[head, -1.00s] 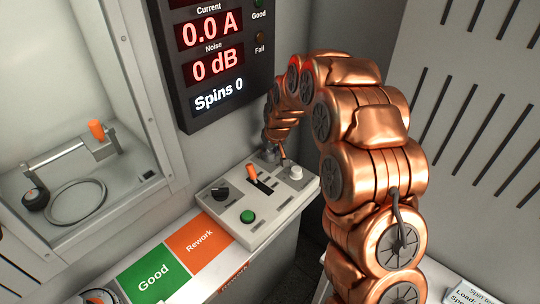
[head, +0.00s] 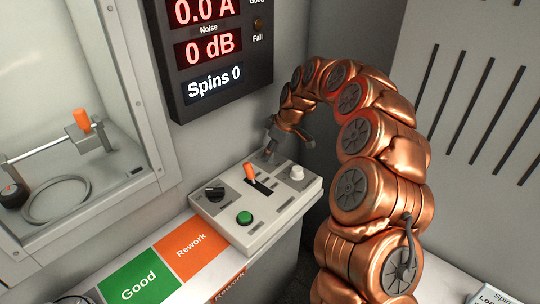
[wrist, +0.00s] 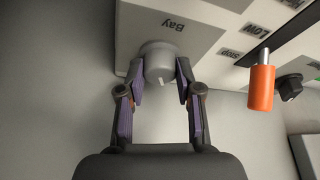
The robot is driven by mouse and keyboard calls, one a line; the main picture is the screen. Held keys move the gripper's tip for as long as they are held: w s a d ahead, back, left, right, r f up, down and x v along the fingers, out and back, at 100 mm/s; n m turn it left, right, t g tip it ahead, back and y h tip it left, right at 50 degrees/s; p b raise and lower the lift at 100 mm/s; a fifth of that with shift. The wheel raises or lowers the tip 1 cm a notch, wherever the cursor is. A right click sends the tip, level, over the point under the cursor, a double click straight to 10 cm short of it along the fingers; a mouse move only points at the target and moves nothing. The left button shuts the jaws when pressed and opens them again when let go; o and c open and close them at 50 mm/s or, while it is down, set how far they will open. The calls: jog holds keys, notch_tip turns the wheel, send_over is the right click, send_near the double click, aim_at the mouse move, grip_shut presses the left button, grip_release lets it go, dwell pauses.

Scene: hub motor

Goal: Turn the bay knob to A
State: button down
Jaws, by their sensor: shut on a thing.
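The bay knob (wrist: 159,61) is a round light grey knob with a pale pointer line, on the control panel (head: 222,211) beside the word "Bay". In the wrist view its line points down the picture, towards my palm. My gripper (wrist: 161,70) is shut on the knob, one finger on each side. In the head view my gripper (head: 271,149) is at the panel's back corner and mostly hides the knob. No position letters can be read around the knob.
An orange lever (wrist: 261,85) stands close beside my gripper, with a black knob (wrist: 289,87) past it. A display (head: 215,50) hangs on the wall close by.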

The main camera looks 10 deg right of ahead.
jog(key=shift+n, duration=0.4)
jog(key=c, duration=0.8)
grip_release()
jog(key=v, duration=1.2)
jog(key=shift+w+d, duration=0.1)
jog(key=shift+w, duration=0.1)
